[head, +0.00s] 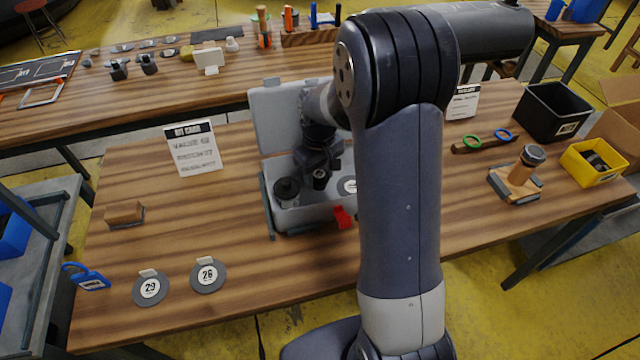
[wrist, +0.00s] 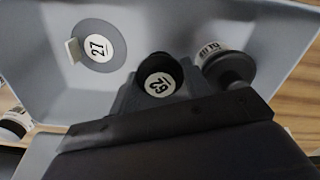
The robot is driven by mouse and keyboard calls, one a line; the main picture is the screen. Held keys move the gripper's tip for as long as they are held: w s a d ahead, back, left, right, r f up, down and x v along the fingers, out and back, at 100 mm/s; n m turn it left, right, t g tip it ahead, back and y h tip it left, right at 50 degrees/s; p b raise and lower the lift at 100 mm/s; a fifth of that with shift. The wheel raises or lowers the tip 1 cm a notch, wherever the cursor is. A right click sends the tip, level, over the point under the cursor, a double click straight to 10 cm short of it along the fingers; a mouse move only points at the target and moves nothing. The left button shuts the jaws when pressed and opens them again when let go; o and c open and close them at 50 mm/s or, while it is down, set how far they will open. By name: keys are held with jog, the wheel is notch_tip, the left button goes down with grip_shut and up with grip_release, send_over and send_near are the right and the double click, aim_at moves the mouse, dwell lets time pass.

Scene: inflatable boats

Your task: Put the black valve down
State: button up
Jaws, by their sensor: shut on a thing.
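A grey open case (head: 300,215) stands on the wooden table, its lid (head: 275,115) raised at the back. My gripper (head: 319,168) reaches down into the case. It is shut on a black valve (head: 320,181) with a round white number label, which also shows in the wrist view (wrist: 160,72). I cannot tell whether this valve touches the case floor. A second dark valve (head: 287,188) stands at the left in the case; in the wrist view a valve with a white label band (wrist: 232,66) is at the right. A grey disc marked 27 (wrist: 92,46) lies in the case.
Grey discs marked 29 (head: 150,288) and 26 (head: 208,274) lie at the table's front left. A sign card (head: 192,148) stands left of the case. A red clip (head: 342,216) is on the case front. A yellow bin (head: 592,163) stands at right.

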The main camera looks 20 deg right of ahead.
aim_at(319, 185)
jog(key=shift+f, duration=1.9)
jog(key=shift+f, duration=0.2)
jog(key=o, duration=0.7)
jog(key=shift+r, duration=0.1)
notch_tip(319, 185, up, 12)
jog(key=shift+r, duration=0.15)
